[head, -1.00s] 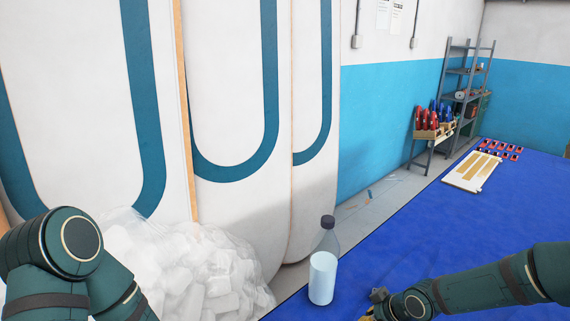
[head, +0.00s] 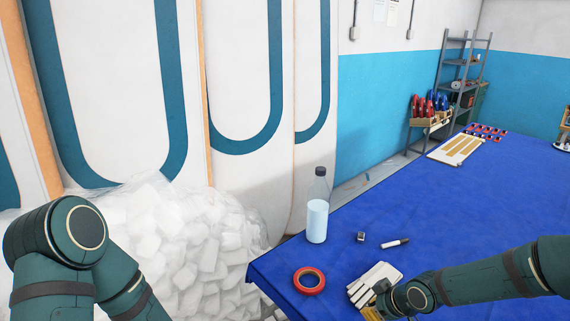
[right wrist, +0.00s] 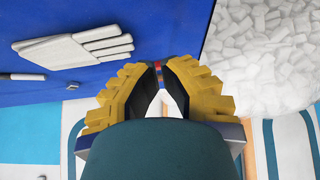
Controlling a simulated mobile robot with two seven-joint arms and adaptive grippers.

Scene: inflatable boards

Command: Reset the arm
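My right arm (head: 490,280) comes in from the right, low over the blue table. Its gripper (head: 372,311) has yellow fingers and is partly hidden at the bottom edge of the head view, beside a white glove (head: 378,278).
The blue table (head: 440,205) holds a bottle (head: 317,210), a red tape ring (head: 309,281), a small box (head: 361,237) and a marker (head: 396,243). A clear bag of white chunks (head: 190,235) and tall white boards (head: 110,80) stand left. The table's middle is mostly clear.

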